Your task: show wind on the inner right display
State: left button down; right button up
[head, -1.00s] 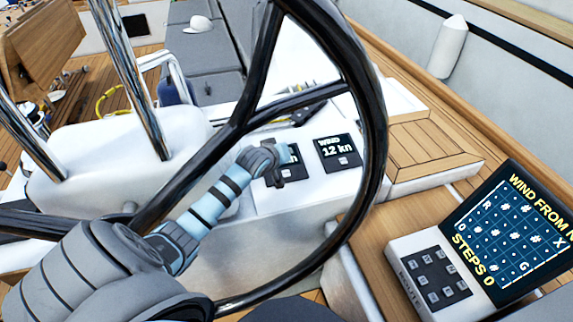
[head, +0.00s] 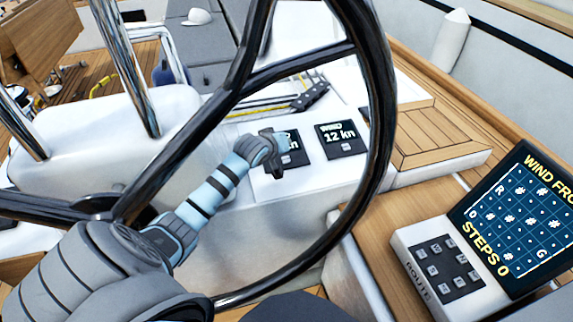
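Two small dark displays sit side by side on the white console behind the wheel. The right one of the pair (head: 341,138) reads "WIND 12 kn" and has a small light button below its text. The left one of the pair (head: 291,148) is partly hidden by my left gripper; only "kn" and part of its button show. My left gripper (head: 274,168) is at the left edge of that display, seen through the wheel. Its fingers are small and dark, and I cannot tell their opening or whether they touch the display. My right gripper is not in view.
The black steering wheel (head: 381,120) stands in front of the console, with its rim and spokes around my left arm. At right, a keypad panel (head: 437,270) marked "ROUTE" adjoins a tilted chart screen (head: 519,220). Steel rails (head: 124,65) rise at left.

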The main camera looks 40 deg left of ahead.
aim_at(284, 160)
pick_arm(q)
jog(key=f, duration=0.1)
jog(key=f+b, duration=0.2)
jog(key=shift+w+a+f, duration=0.15)
jog(key=shift+w+a, duration=0.1)
jog(key=shift+a, duration=0.1)
jog(key=shift+a+f+b, duration=0.1)
jog(key=shift+f+b, duration=0.2)
jog(key=shift+f, duration=0.05)
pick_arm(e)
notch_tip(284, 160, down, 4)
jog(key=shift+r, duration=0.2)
pick_arm(q)
jog(key=shift+w+f, duration=0.1)
dwell(0.3)
jog(key=shift+w+f, duration=0.1)
jog(key=shift+f, duration=0.2)
jog(key=shift+a+f, duration=0.15)
jog(key=shift+f, duration=0.3)
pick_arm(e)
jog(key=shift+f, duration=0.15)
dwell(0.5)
pick_arm(q)
jog(key=shift+d+r+p, duration=0.2)
jog(key=shift+r+p, duration=0.7)
jog(key=shift+p, duration=0.35)
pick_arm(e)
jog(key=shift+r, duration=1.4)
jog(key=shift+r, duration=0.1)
